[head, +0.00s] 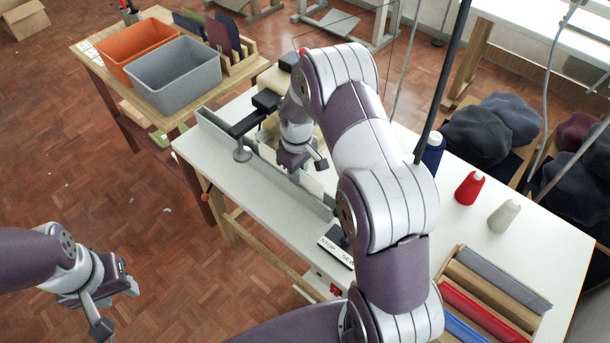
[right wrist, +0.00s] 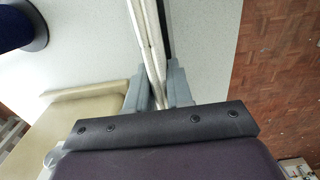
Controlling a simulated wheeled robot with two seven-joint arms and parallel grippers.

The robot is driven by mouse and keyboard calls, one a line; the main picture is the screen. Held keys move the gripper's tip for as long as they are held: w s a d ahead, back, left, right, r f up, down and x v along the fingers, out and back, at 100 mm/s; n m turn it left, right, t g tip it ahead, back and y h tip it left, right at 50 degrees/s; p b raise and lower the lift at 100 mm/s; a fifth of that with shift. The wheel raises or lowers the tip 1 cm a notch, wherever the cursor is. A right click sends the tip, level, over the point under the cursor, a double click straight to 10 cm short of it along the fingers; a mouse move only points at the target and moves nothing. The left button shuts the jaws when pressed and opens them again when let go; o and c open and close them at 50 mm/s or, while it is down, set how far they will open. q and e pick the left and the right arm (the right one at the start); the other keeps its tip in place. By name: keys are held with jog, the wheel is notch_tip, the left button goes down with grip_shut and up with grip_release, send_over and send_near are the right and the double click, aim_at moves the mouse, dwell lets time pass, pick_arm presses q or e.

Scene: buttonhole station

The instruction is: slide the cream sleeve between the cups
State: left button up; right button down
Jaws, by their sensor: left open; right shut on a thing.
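My right gripper (head: 305,168) is over the white table, beside a long grey rail. It is shut on the thin cream sleeve (head: 312,186), which stands on edge below the fingers. In the right wrist view the sleeve (right wrist: 146,38) is a narrow pale strip between the grey fingers (right wrist: 150,88), running up the picture with a dark edge close on its right. The black machine arm (head: 245,122) has a round grey foot (head: 242,155) left of my gripper. I cannot make out both cups; my arm hides part of the machine. My left gripper (head: 118,310) is open and empty above the floor.
Orange (head: 138,48) and grey (head: 175,75) bins stand on a wooden table at upper left. Blue (head: 433,152), red (head: 469,188) and pale (head: 504,215) thread cones stand at right. A STOP/SEW panel (head: 337,247) and a wooden rack (head: 490,305) are nearer.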

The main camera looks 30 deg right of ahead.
jog(key=shift+w+a, duration=0.15)
jog(key=shift+w, duration=0.25)
jog(key=c, duration=0.9)
grip_release()
jog(key=shift+c, duration=0.2)
notch_tip(320, 180, up, 13)
jog(key=shift+f, duration=0.15)
